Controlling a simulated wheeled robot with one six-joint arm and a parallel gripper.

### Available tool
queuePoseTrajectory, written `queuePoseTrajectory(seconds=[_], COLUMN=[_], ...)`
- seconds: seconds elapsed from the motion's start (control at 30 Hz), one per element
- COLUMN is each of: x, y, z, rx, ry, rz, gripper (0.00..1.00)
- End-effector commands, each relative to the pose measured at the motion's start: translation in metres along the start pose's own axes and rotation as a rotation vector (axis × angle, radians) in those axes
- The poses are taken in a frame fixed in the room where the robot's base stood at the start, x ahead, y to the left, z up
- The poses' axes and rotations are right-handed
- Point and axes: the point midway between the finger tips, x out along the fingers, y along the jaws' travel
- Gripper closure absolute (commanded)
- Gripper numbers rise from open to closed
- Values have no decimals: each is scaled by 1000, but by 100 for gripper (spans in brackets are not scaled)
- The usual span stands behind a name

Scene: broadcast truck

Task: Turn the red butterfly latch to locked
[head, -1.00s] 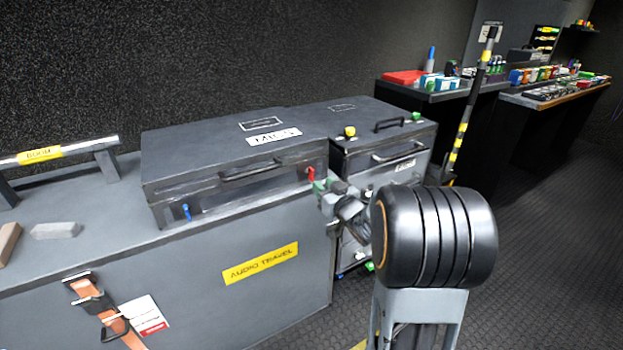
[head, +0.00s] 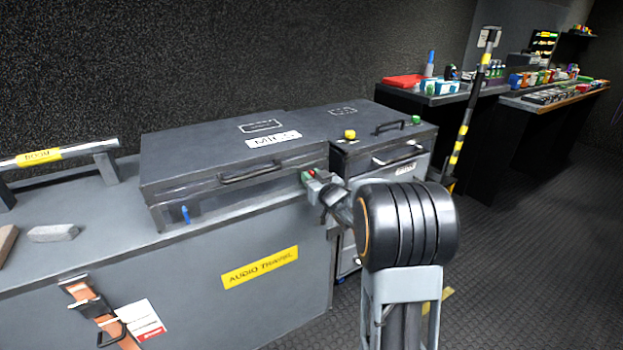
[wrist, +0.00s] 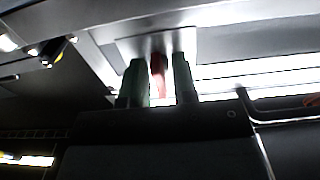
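The red butterfly latch (head: 312,173) is on the front right of the MICS case (head: 235,165), mostly hidden by my gripper in the head view. In the wrist view the red latch (wrist: 157,76) stands between the two green-tipped fingers of my gripper (wrist: 158,84), in front of a pale metal plate (wrist: 128,46). A narrow gap shows beside the latch, so the fingers look open around it, not pressed on it. My gripper (head: 308,182) reaches the case front from the right. The latch's exact angle is hard to tell.
A blue latch (head: 186,214) is on the case's front left, with a black handle (head: 250,174) between. The case sits on the AUDIO TRAVEL trunk (head: 200,310). Floor at right is clear.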

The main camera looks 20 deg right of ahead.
Motion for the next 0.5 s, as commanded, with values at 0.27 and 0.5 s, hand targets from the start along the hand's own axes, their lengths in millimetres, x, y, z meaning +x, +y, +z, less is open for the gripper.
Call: queuePoseTrajectory(seconds=[0.27,0.5], x=[0,0], y=[0,0], z=[0,0], rx=[0,16], ry=[0,0], rz=[0,0], gripper=[100,100])
